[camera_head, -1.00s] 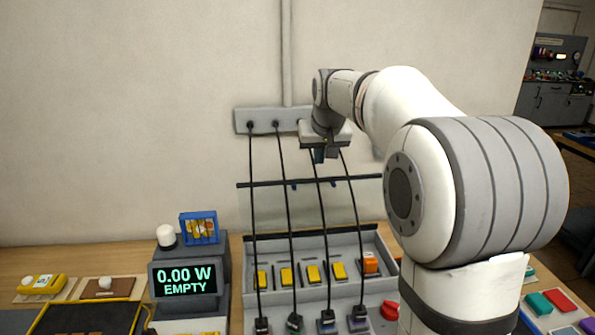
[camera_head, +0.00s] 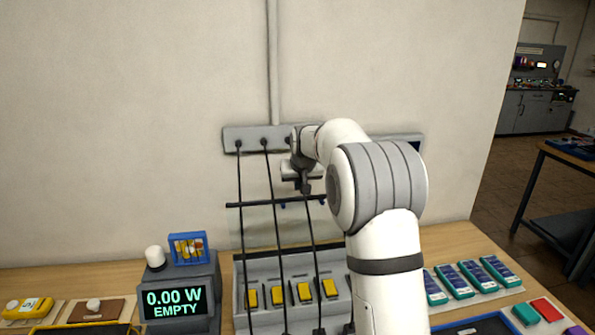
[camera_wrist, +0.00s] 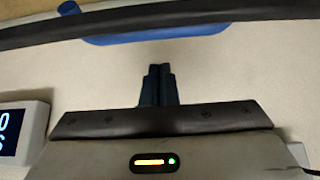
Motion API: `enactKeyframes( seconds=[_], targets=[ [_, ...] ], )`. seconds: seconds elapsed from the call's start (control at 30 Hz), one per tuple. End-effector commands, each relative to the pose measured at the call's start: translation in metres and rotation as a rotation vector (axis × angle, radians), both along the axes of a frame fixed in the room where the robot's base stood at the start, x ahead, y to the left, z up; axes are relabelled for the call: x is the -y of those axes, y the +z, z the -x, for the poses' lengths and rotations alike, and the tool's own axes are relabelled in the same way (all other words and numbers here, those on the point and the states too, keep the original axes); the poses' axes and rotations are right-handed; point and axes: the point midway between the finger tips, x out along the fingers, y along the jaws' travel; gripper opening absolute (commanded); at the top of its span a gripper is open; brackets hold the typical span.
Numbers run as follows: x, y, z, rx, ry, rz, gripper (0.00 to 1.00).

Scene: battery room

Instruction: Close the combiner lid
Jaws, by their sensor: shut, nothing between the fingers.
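The combiner box (camera_head: 243,268) stands on the bench with a row of yellow switches in it. Its lid looks like a clear panel (camera_head: 262,228) raised behind the box, with a dark bar (camera_head: 240,205) along its top edge and small blue tabs. My gripper (camera_head: 306,190) is shut and empty, pointing down just above that bar. In the wrist view the shut fingers (camera_wrist: 157,85) are below a blue tab (camera_wrist: 155,36) on the dark bar (camera_wrist: 235,12), with a gap between. My arm hides the box's right part and the bar's right end.
Black cables (camera_head: 272,175) hang from a wall strip (camera_head: 232,140) in front of the lid. A meter reading 0.00 W EMPTY (camera_head: 178,302) stands left of the box. Blue-screened teal devices (camera_head: 470,275) lie to the right.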

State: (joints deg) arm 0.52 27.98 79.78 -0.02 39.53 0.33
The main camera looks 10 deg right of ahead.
Motion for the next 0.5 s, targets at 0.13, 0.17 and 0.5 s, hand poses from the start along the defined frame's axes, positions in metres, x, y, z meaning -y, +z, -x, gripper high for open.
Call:
enactKeyframes(
  seconds=[0.13,0.17,0.5],
  targets=[
    [-0.001,-0.001,0.016,0.001,0.000,0.000,0.00],
    [-0.001,-0.002,0.018,0.000,0.000,0.000,0.00],
    [-0.001,-0.005,0.027,0.001,0.001,0.000,0.00]
  ],
)
